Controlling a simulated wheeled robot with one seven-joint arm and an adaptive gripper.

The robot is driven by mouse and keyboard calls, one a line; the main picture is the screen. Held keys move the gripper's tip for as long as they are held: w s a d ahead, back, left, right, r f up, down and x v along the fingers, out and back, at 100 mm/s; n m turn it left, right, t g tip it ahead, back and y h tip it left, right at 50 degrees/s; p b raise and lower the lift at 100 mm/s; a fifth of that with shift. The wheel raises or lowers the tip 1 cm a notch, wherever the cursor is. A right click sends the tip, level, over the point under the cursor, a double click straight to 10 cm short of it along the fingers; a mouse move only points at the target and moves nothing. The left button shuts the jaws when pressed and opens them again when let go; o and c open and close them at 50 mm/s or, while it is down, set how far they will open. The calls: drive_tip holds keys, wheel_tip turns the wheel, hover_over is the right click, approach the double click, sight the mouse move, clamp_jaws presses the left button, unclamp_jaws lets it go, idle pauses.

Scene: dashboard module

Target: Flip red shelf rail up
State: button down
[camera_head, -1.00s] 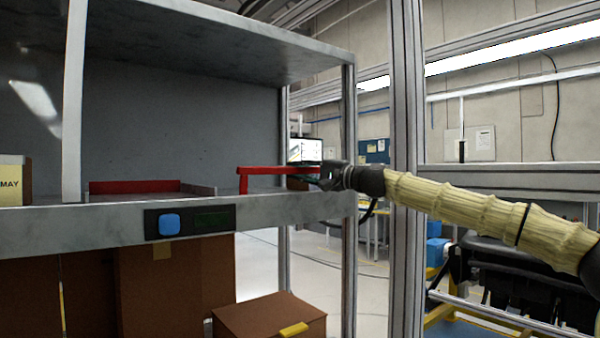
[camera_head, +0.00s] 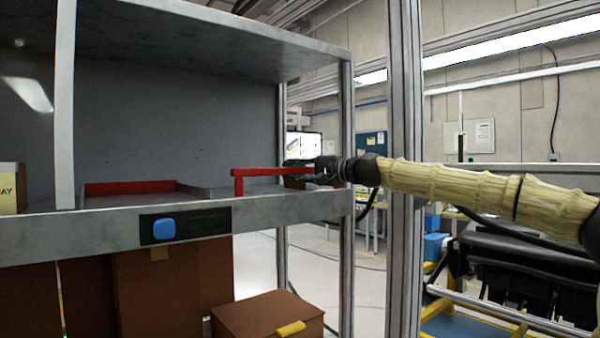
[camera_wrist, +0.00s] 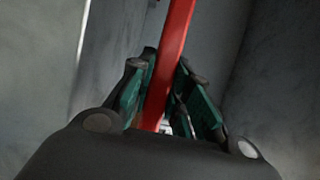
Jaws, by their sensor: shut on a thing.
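The red shelf rail (camera_head: 275,171) is a thin bar above the right part of the grey shelf (camera_head: 270,208). It lies nearly level, with a short leg bent down at its left end to the shelf's front edge. My gripper (camera_head: 312,171) is at the rail's right end, reaching in from the right. In the wrist view, the green-padded fingers of my gripper (camera_wrist: 157,100) are shut on the red rail (camera_wrist: 172,50), which runs up between them. The fingertips are small and partly hidden in the head view.
A blue button (camera_head: 164,228) and dark display sit on the shelf's front edge. A red strip (camera_head: 130,187) lies in a tray left of the rail. A grey post (camera_head: 346,180) stands close to my gripper. A brown box (camera_head: 265,315) is below.

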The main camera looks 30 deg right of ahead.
sight(295, 170)
drive_tip(key=c, duration=1.3)
unclamp_jaws()
drive_tip(key=shift+w+a+f, duration=0.1)
drive_tip(key=shift+a, duration=0.25)
drive_tip(key=shift+a+r, duration=0.1)
drive_tip(key=shift+r, duration=0.1)
drive_tip(key=shift+s+d+f, duration=0.15)
drive_tip(key=shift+s+d, duration=0.95)
drive_tip(key=shift+s, duration=0.15)
drive_tip(key=shift+s+d, duration=0.2)
drive_tip(key=shift+s, duration=1.3)
drive_tip(key=shift+s+d, duration=0.55)
drive_tip(key=shift+d, duration=0.2)
drive_tip(key=shift+a, duration=0.25)
